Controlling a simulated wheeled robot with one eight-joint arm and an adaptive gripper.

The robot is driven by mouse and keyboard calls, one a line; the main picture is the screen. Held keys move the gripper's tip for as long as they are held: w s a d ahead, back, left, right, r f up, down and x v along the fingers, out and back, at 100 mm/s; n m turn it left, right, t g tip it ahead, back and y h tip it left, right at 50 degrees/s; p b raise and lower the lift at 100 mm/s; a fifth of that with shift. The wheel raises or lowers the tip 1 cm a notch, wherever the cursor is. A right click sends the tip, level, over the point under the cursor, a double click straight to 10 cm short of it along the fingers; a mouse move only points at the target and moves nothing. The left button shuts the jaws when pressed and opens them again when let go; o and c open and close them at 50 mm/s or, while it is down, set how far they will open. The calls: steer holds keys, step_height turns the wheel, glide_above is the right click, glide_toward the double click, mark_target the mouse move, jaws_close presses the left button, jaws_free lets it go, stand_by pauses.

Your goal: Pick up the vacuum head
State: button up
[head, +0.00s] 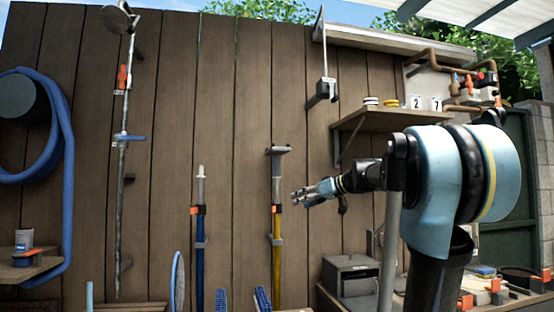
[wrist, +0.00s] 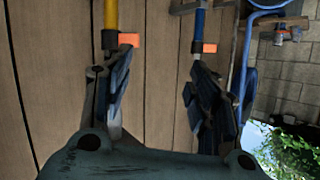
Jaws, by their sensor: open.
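I cannot tell for sure which thing is the vacuum head. A grey T-shaped head (head: 278,150) tops the yellow pole (head: 277,232) on the wooden wall and may be it. Two blue bristled heads (head: 221,299) (head: 262,299) show at the bottom edge, partly cut off. My gripper (head: 299,196) points left at mid height, just right of the yellow pole in the picture, below the grey head. In the wrist view my gripper (wrist: 160,75) has its fingers wide apart with nothing between them. The fingers partly hide the yellow pole (wrist: 110,14) and blue pole (wrist: 201,24).
The blue pole (head: 200,262) stands left of the yellow one, both with orange clips. A blue hose (head: 67,170) hangs at left. A shelf (head: 385,118) holds small items. A grey box (head: 350,276) sits on the cluttered bench at lower right. Air left of my gripper looks clear.

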mark_target(280, 166)
steer(key=w+d+r+n+t+y, duration=0.1)
steer(key=w+d+r+t+y, duration=0.15)
steer(key=w+r, duration=0.95)
steer(key=shift+t, duration=0.35)
steer(key=x, duration=0.3)
steer(key=r+x, duration=0.1)
steer(key=x, duration=0.3)
steer(key=s+a+r+x, duration=0.1)
steer(key=x, duration=0.3)
steer(key=shift+s+d+r, duration=0.1)
steer(key=shift+x, duration=3.1)
steer(key=shift+d+f, duration=0.1)
steer(key=shift+f, duration=0.15)
jaws_close()
